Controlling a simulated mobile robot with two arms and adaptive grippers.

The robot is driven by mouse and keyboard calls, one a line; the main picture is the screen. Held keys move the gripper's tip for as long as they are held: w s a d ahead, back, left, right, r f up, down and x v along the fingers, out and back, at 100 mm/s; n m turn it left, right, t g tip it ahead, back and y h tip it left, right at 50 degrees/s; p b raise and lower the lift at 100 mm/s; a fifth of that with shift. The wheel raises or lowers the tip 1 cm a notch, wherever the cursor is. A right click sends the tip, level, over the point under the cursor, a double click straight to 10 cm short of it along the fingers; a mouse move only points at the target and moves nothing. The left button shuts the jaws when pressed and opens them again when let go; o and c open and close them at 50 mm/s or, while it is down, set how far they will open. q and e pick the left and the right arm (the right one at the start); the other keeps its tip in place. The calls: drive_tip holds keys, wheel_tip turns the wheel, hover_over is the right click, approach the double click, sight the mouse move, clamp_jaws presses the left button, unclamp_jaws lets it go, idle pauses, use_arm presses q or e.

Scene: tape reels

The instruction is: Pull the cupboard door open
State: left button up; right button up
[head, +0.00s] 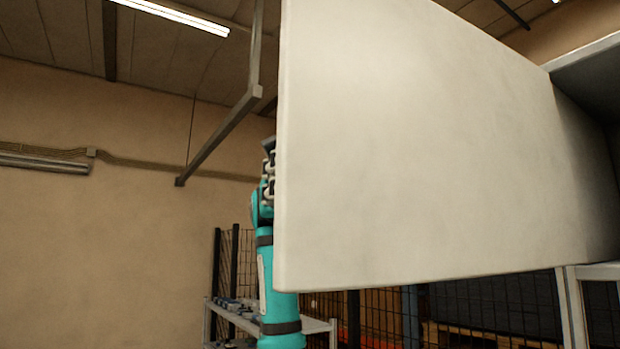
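The cupboard door (430,150) is a large pale panel that fills the middle and right of the head view. It stands swung out from the cupboard (592,72), whose dark inside shows at the far right. My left gripper (268,158) is at the door's left, free edge, at the top of my raised teal arm. The door hides much of the gripper, so I cannot see its fingertips or whether it touches the door. No handle is visible on this face. My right gripper is out of view.
A hanging metal bar (225,130) comes down from the ceiling left of the door. A shelf rack (318,325) with small items stands below, in front of a wire mesh fence (490,305). The space left of the door looks clear.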

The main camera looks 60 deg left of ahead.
use_arm(q)
drive_tip(key=v, duration=1.2)
idle(0.3)
idle(0.3)
